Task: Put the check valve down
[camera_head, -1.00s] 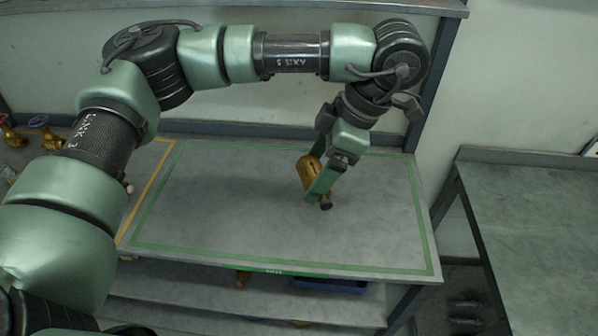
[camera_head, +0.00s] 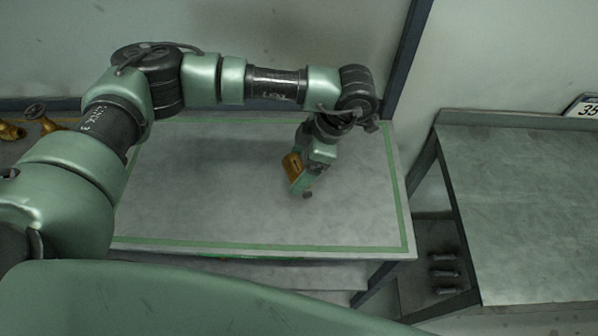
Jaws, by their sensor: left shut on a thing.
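The check valve (camera_head: 292,167) is a small golden-brass body, held low over or at the grey tabletop inside the green outline. I cannot tell whether it touches the table. My left gripper (camera_head: 302,186) reaches down from the wrist and is shut on the valve, with green fingers covering part of it. My right gripper is not in view; a large green arm or body part of mine fills the bottom of the head view.
The grey table (camera_head: 200,205) is clear around the valve. Brass valves (camera_head: 10,131) stand at the far left. Another grey bench (camera_head: 530,210) stands to the right across a gap, with dark cylindrical items (camera_head: 443,273) below.

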